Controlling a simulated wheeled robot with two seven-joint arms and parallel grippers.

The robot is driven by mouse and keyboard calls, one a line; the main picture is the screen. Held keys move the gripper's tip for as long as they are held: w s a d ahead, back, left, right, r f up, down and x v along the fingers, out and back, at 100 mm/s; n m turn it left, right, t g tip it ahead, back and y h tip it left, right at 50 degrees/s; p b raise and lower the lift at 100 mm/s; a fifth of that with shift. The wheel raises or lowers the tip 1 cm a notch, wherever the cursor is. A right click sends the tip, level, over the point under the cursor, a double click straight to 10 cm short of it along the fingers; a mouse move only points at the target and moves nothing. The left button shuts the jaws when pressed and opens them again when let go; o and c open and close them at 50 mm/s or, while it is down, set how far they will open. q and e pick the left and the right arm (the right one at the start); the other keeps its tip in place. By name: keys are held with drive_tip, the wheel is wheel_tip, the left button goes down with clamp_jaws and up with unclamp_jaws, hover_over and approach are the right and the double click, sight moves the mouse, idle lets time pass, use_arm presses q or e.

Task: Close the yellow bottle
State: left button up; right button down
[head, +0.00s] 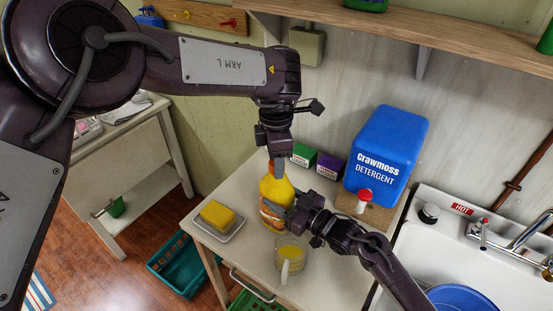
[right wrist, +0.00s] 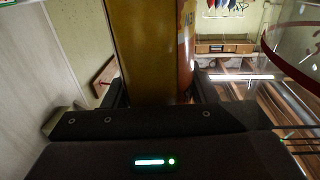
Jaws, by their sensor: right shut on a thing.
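The yellow bottle (head: 275,190) stands upright on the table (head: 335,262). My right gripper (head: 281,212) is shut on its body from the right. In the right wrist view the bottle (right wrist: 152,50) fills the space between my right fingers (right wrist: 155,98). My left gripper (head: 278,155) points down from above, right at the bottle's top. A small orange-red part, possibly the cap (head: 278,170), shows there. The left fingers largely hide the neck, so I cannot tell whether the cap is seated or whether the left fingers grip it.
A glass mug (head: 289,258) with yellow contents stands in front of the bottle. A yellow sponge (head: 217,214) on a white dish is to the left. Small boxes (head: 328,165) and a blue detergent container (head: 386,150) stand behind. The sink (head: 470,255) is at right.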

use_arm(q)
drive_tip(key=shift+o, duration=1.4)
drive_tip(key=shift+r, duration=0.15)
drive_tip(key=shift+r, duration=2.15)
drive_tip(key=shift+c, duration=0.5)
